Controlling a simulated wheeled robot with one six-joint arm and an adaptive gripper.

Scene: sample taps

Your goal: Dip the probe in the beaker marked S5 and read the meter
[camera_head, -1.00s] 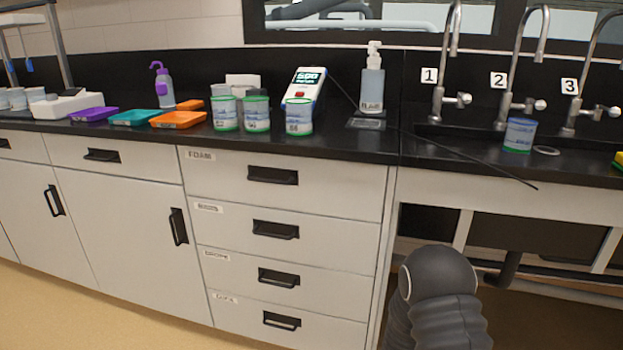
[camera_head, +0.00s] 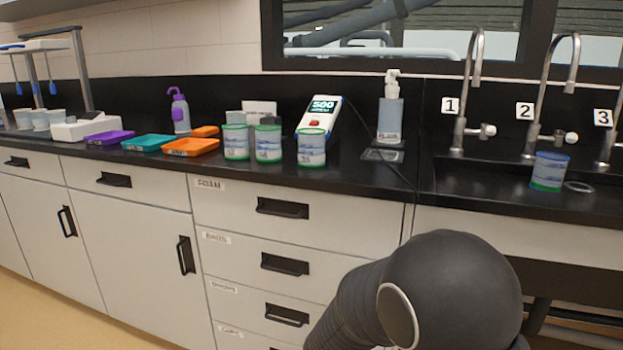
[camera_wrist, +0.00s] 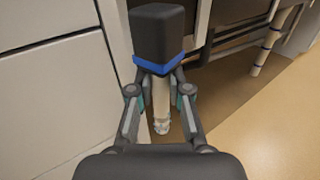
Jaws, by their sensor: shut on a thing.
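In the wrist view my gripper (camera_wrist: 160,92) is shut on the probe (camera_wrist: 160,35), which has a black block end, a blue band and a pale shaft. The probe is in front of the cabinets, above the floor. In the head view the gripper and probe are hidden behind my arm. The white meter (camera_head: 329,113) stands on the counter, its lit screen showing what looks like 500, with a red button below. Three green-rimmed beakers stand near it: left (camera_head: 236,142), middle (camera_head: 268,143) and right (camera_head: 312,148). The right one's small label looks like S5, but I cannot be sure.
A soap dispenser (camera_head: 390,112) stands right of the meter. A blue-topped beaker (camera_head: 549,171) stands by the numbered taps. A thin dark cable runs from the meter to the counter's front edge.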

